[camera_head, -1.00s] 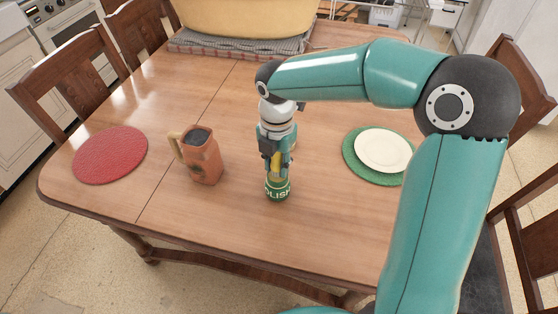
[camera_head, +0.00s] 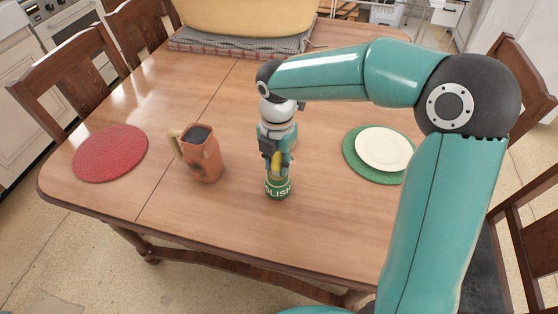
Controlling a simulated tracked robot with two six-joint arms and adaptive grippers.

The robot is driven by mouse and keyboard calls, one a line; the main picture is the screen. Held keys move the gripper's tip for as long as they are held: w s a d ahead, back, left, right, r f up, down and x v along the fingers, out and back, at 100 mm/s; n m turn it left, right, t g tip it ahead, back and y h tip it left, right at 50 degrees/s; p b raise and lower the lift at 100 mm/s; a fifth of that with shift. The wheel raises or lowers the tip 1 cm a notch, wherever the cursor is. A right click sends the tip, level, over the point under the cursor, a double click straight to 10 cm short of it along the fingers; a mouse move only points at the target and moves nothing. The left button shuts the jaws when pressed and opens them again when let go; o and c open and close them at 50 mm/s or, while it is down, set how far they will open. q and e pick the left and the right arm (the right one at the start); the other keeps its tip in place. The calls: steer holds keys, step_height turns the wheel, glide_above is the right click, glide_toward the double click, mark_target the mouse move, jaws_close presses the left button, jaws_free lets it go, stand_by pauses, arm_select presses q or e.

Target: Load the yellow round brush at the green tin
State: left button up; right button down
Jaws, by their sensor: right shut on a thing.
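The green tin (camera_head: 278,188) with white lettering stands upright on the wooden table, near the middle. My right gripper (camera_head: 277,162) points down directly above the tin and is shut on the yellow round brush (camera_head: 277,161). Only a small yellow part of the brush shows between the fingers. Its lower end is at the tin's mouth; I cannot tell how deep it sits inside. My left gripper is not in view.
An orange-brown mug (camera_head: 204,160) with dark contents stands left of the tin. A red round mat (camera_head: 110,153) lies farther left. A white plate (camera_head: 383,149) on a green mat (camera_head: 354,159) is to the right. A yellow basin (camera_head: 250,18) stands at the back.

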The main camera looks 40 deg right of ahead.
steer(key=shift+f, duration=0.35)
steer(key=shift+f, duration=0.1)
stand_by(1.2)
step_height(320, 180, up, 7)
steer(key=p, duration=0.6)
stand_by(0.8)
steer(key=shift+s, duration=0.1)
